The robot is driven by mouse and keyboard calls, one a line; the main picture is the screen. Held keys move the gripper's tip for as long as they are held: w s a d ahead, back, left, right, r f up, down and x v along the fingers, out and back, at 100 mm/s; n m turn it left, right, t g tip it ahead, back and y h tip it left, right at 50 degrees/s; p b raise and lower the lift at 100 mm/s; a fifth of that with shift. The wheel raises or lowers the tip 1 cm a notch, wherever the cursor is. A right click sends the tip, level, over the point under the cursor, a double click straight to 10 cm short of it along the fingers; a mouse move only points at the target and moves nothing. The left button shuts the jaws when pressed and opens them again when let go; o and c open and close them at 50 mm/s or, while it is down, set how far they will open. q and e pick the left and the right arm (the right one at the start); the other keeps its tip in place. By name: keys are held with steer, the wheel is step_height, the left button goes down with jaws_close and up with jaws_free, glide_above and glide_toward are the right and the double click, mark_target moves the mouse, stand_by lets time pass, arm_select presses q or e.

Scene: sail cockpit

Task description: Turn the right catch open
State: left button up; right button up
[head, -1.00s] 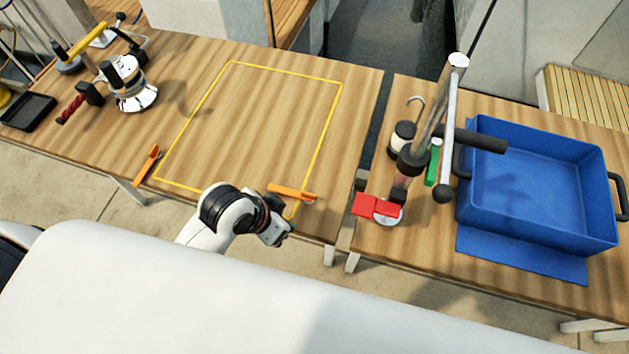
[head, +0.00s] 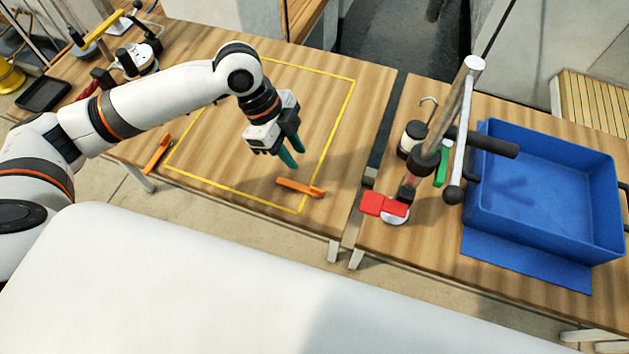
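The right catch (head: 299,187) is an orange lever at the front right corner of the yellow outlined square (head: 208,98) on the left table. It lies nearly crosswise, its left end over the outline. The left catch (head: 157,153), also orange, sits at the front left corner, slanted along the outline's side. My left gripper (head: 293,156) has teal fingertips pointing down, just above and behind the right catch. Its fingers look apart with nothing between them, and it does not appear to touch the catch. My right gripper is not in view.
On the right table stand a blue bin (head: 545,190), a metal post with a crossbar (head: 455,110), a red block (head: 383,204) and a green piece (head: 443,165). A winch-like device (head: 135,60) and black tray (head: 43,94) are at the far left. A gap separates the tables.

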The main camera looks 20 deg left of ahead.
mark_target(317, 189)
arm_select(q)
steer(key=p+x, duration=0.1)
steer(key=x, duration=1)
steer(key=shift+d+f, duration=0.25)
steer(key=shift+f, duration=0.1)
steer(key=shift+c, duration=0.3)
jaws_close()
